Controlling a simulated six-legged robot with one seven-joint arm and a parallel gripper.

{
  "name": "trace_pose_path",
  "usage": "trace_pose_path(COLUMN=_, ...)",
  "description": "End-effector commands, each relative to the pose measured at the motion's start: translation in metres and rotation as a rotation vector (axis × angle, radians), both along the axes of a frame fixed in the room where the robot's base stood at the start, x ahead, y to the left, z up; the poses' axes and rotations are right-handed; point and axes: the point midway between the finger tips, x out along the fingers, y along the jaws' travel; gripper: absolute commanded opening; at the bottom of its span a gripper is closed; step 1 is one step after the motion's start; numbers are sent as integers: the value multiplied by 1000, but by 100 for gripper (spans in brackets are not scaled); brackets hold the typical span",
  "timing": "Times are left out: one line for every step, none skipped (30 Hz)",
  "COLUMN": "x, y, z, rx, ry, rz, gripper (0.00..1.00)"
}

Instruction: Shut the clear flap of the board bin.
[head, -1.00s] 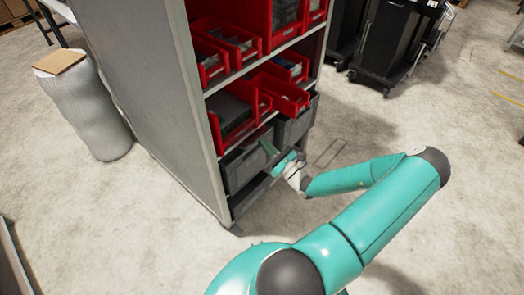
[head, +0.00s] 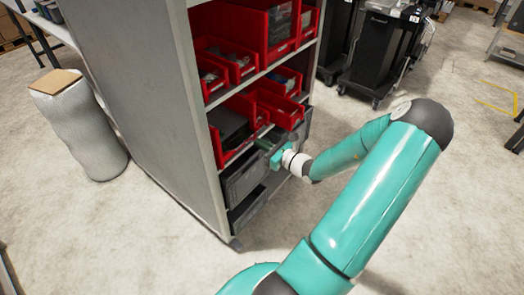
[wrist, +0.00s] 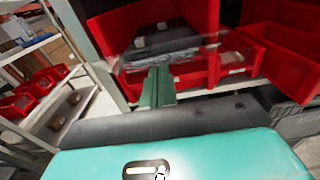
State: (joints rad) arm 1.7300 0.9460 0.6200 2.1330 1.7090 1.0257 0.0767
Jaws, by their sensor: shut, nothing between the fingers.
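The board bin (head: 243,142) is a red bin on the middle shelf, with dark flat boards (head: 229,122) inside. In the wrist view the red bin (wrist: 190,79) lies straight ahead, with the dark boards (wrist: 163,40) showing in its mouth. A faint clear flap (wrist: 225,47) seems to show across the bin front in the wrist view; its angle is hard to tell. My gripper (head: 272,155) is in front of the shelf, just below and right of the bin front. In the wrist view its green fingers (wrist: 158,86) are together and empty, pointing at the bin; contact cannot be told.
Another red bin (head: 278,110) sits right of the board bin, sticking out. Grey bins (head: 245,180) stand on the shelf below. The rack's grey side panel (head: 150,100) bounds the left. Black carts (head: 385,50) stand behind at right.

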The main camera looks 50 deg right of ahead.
Motion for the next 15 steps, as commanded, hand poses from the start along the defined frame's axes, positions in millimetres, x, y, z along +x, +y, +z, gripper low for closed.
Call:
trace_pose_path(x=3, y=0, z=7, rx=-11, ry=37, rz=3, gripper=0)
trace_pose_path(x=5, y=0, z=9, rx=-12, ry=60, rz=3, gripper=0)
trace_pose_path(x=7, y=0, z=13, rx=-13, ry=89, rz=3, gripper=0)
trace_pose_path(x=9, y=1, z=16, rx=-14, ry=111, rz=3, gripper=0)
trace_pose_path(x=11, y=1, z=18, rx=-13, ry=133, rz=3, gripper=0)
trace_pose_path(x=13, y=1, z=22, rx=-15, ry=163, rz=4, gripper=0)
trace_pose_path(x=15, y=1, z=24, rx=-17, ry=186, rz=3, gripper=0)
trace_pose_path(x=17, y=1, z=27, rx=-17, ry=208, rz=3, gripper=0)
trace_pose_path(x=20, y=1, z=30, rx=-18, ry=238, rz=3, gripper=0)
trace_pose_path(x=22, y=2, z=33, rx=-20, ry=259, rz=4, gripper=0)
trace_pose_path(x=24, y=2, z=35, rx=-21, ry=283, rz=2, gripper=0)
trace_pose_path(x=28, y=2, z=38, rx=-22, ry=314, rz=3, gripper=0)
trace_pose_path(x=30, y=2, z=41, rx=-23, ry=337, rz=3, gripper=0)
trace_pose_path(x=33, y=2, z=43, rx=-24, ry=362, rz=2, gripper=0)
trace_pose_path(x=37, y=3, z=46, rx=-25, ry=394, rz=2, gripper=0)
